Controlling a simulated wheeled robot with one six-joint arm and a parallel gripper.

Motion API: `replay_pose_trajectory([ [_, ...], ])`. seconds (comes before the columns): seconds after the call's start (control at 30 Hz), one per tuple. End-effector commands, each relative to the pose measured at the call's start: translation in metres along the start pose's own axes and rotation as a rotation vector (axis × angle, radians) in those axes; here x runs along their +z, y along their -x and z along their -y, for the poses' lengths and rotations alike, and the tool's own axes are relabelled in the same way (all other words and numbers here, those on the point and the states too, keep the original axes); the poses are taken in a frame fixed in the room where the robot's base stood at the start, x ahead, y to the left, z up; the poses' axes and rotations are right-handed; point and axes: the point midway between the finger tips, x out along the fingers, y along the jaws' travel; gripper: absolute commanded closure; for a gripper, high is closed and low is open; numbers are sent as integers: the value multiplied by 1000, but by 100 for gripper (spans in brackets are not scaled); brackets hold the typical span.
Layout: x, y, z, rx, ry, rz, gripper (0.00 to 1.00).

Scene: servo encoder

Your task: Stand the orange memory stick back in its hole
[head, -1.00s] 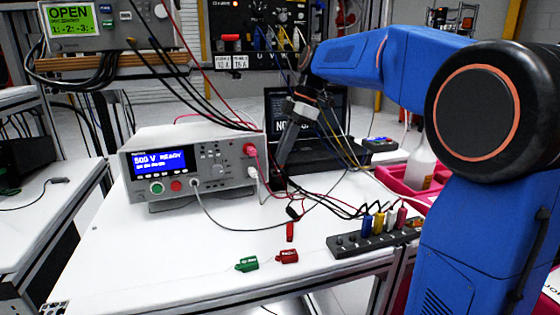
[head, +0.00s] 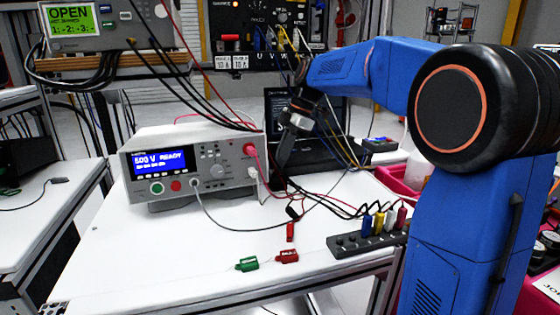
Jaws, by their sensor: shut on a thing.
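My gripper (head: 283,160) is small and dark at the back of the white bench, pointing down in front of the laptop and just right of the tester. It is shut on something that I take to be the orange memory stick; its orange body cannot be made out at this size. I cannot make out the stick's hole. A black strip (head: 345,243) lies at the bench's front right, with blue, yellow, white and red plugs standing in its right part, well in front of my gripper.
The grey tester (head: 200,165) with a blue display stands left of my gripper. Cables run across the bench. A green connector (head: 246,264) and a red connector (head: 288,256) lie at the front. A dark laptop (head: 330,112) stands behind. The bench's front left is clear.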

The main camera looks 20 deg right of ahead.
Motion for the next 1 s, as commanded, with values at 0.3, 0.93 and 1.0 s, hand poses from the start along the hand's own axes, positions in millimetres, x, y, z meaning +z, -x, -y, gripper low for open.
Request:
replay_pose_trajectory([
  [0.3, 1, -2, 0, 0, 0, 0, 74],
  [0.93, 0, 56, 0, 2, -1, 0, 74],
  [1.0, 0, 64, -1, 2, -1, 0, 74],
])
